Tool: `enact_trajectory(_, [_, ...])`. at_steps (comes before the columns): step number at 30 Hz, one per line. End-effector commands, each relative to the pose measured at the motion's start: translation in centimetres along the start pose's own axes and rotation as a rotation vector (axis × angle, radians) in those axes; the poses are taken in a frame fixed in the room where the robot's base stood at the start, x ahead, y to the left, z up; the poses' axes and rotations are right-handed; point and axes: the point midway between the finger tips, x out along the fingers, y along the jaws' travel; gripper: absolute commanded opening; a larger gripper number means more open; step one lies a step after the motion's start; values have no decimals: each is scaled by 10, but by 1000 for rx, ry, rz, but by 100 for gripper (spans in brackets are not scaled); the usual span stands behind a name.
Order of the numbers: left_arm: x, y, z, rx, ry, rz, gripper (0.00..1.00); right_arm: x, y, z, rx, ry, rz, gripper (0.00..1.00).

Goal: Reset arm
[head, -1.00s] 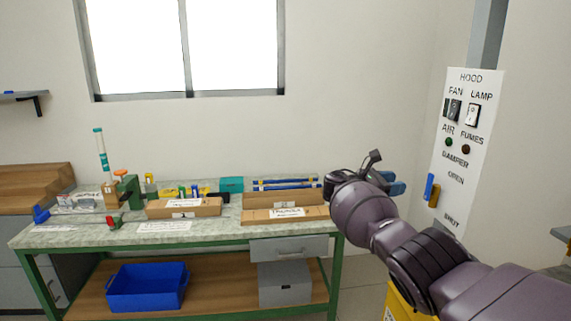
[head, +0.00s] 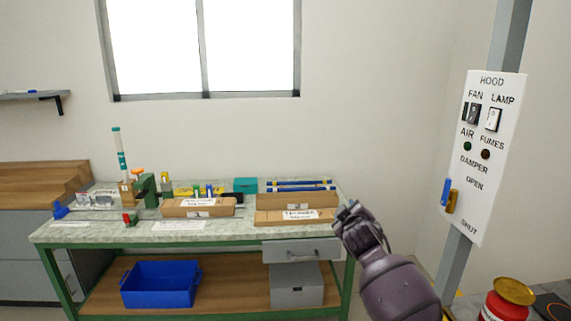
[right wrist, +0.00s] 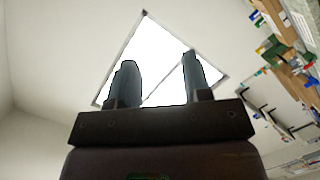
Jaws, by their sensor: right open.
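My right arm (head: 385,270) comes up from the bottom of the head view, in front of the workbench's right end. Its fingers cannot be made out there. In the right wrist view my right gripper (right wrist: 160,82) has its two dark fingers spread apart, with nothing between them. The window shows behind the fingers. The gripper is clear of the bench things and of the hood panel (head: 488,150). My left gripper is in neither view.
The workbench (head: 240,237) holds labelled cardboard trays (head: 295,218), blue rods and small tools. A blue bin (head: 160,285) and a grey box (head: 296,287) sit on its lower shelf. A red can (head: 503,308) with a yellow lid stands at bottom right.

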Motion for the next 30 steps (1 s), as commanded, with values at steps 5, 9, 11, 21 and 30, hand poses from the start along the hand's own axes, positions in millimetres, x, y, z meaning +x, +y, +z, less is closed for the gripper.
enact_trajectory(5, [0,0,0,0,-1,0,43,-46,-31,38,228,84,-49,45])
enact_trajectory(9, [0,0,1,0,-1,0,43,-85,-50,68,376,121,-76,45])
enact_trajectory(11, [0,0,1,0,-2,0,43,-102,-57,81,430,129,-85,45])
enact_trajectory(21, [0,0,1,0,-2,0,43,-205,-93,163,635,83,-114,45])
enact_trajectory(30, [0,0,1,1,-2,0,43,-304,-134,249,700,-105,-134,45])
